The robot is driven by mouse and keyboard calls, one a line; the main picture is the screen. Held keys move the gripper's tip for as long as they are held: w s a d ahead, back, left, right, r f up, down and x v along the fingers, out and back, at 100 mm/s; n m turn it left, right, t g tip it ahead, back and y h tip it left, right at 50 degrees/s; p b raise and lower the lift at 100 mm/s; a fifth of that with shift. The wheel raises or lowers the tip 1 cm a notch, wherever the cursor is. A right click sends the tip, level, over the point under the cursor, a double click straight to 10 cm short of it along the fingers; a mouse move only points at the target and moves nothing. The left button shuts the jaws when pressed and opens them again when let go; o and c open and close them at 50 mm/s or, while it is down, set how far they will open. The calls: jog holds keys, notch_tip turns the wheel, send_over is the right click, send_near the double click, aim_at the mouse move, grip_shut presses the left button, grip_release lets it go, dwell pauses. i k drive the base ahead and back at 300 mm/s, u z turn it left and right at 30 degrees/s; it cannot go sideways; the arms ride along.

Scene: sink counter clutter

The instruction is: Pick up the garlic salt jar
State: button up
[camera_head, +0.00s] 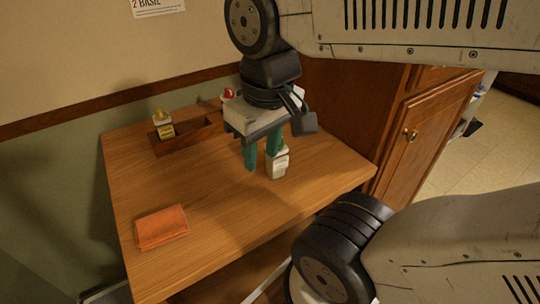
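A small pale jar (278,163) stands upright on the wooden table, right of the table's middle. Its label is too small to read, so I cannot tell for sure that it is the garlic salt. My gripper (261,158) points down over the table with its two green fingers apart. The right finger is close to the jar's upper left side and overlaps it in the picture; I cannot tell whether they touch. Nothing shows between the fingers.
A wooden caddy (188,139) at the back holds a yellow-labelled bottle (163,126). A red-topped container (227,96) is partly hidden behind my gripper. An orange cloth (161,227) lies front left. A wooden cabinet (418,135) stands right. The table's left middle is clear.

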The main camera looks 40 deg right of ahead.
aim_at(276, 168)
jog(key=k, duration=1.15)
jog(key=u, duration=0.65)
jog(key=i, duration=0.2)
